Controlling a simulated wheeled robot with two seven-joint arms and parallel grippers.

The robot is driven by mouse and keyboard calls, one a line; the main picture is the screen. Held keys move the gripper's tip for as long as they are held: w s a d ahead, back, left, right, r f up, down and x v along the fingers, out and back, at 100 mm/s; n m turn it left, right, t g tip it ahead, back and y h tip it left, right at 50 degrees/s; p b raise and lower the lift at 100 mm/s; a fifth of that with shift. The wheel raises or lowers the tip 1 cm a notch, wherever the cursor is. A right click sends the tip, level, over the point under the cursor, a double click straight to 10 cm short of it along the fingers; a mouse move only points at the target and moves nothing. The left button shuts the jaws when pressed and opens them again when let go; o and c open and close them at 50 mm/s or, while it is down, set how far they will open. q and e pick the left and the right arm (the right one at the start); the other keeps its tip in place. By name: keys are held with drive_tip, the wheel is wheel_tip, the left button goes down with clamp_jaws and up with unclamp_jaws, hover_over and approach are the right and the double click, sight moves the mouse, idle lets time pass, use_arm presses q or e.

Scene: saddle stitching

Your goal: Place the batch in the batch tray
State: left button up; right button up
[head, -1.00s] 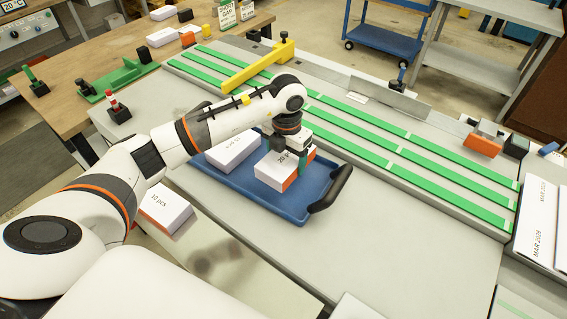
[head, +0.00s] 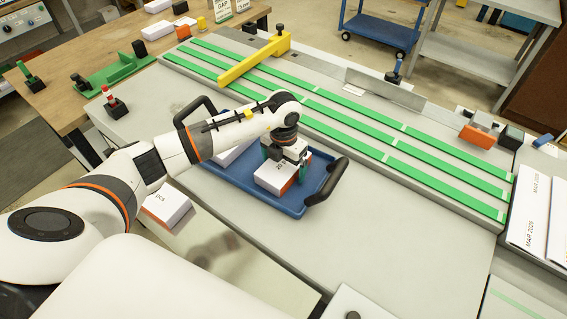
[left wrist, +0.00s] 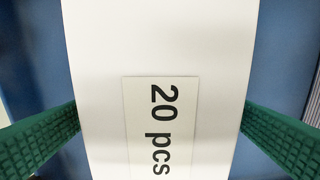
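The batch (head: 276,178) is a white block with an orange end and a "20 pcs" label, which reads clearly in the left wrist view (left wrist: 160,125). My left gripper (head: 285,160) is over it, with its green fingers against both sides, shut on it. The batch is inside the outline of the blue batch tray (head: 322,172), in its right half. I cannot tell whether its underside touches the tray floor. A second white batch (head: 226,155) lies in the tray's left half, partly hidden by my left forearm. My right gripper is not in view.
The tray's dark handles (head: 327,182) stand up at its ends. A long fixture with green strips (head: 400,145) and a yellow bar (head: 252,60) runs behind the tray. Another white block (head: 167,206) is left of the tray. The grey table (head: 400,235) is clear at front right.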

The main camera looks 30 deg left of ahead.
sight(283, 163)
use_arm(q)
drive_tip(key=shift+r, duration=0.1)
drive_tip(key=shift+r, duration=0.2)
wheel_tip(283, 163, up, 12)
drive_tip(key=b, duration=0.2)
drive_tip(key=shift+f, duration=0.1)
idle(0.5)
